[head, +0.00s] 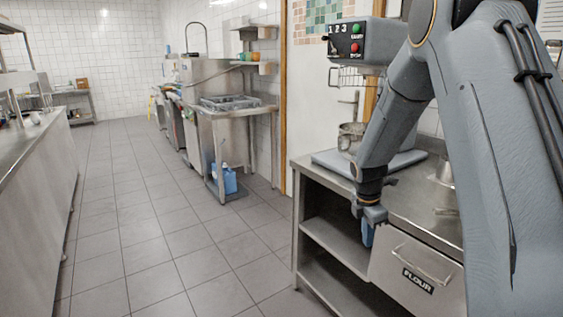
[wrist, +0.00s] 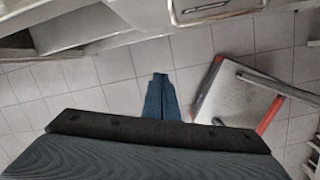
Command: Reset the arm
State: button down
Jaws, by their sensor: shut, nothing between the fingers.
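My arm hangs down in front of the steel counter (head: 440,195) on the right of the head view. My gripper (head: 368,236) points down at its end, beside the counter's front edge. Its blue fingers show together in the wrist view (wrist: 160,82), shut and empty above the grey tiled floor (wrist: 120,65).
A drawer labelled FLOUR (head: 415,275) and an open shelf (head: 335,240) are close to my gripper. A mixer-like machine (head: 352,45) stands on the counter. A red-edged metal object (wrist: 235,95) lies below in the wrist view. The aisle floor (head: 150,220) is clear.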

jog(key=s+a+r+m, duration=0.2)
jog(key=s+m, duration=0.4)
jog(key=s, duration=0.3)
jog(key=s+a+r+m+y, duration=0.1)
jog(key=s+a+r+m, duration=0.1)
jog(key=s+a+m, duration=0.2)
jog(key=s+a+r+m, duration=0.2)
jog(key=s+a+m, duration=0.1)
jog(key=s+m, duration=0.7)
jog(key=s, duration=0.4)
jog(key=shift+s+a+g+y, duration=0.15)
jog(key=shift+a+g+y, duration=0.15)
jog(key=shift+a+y, duration=0.1)
jog(key=shift+d, duration=0.15)
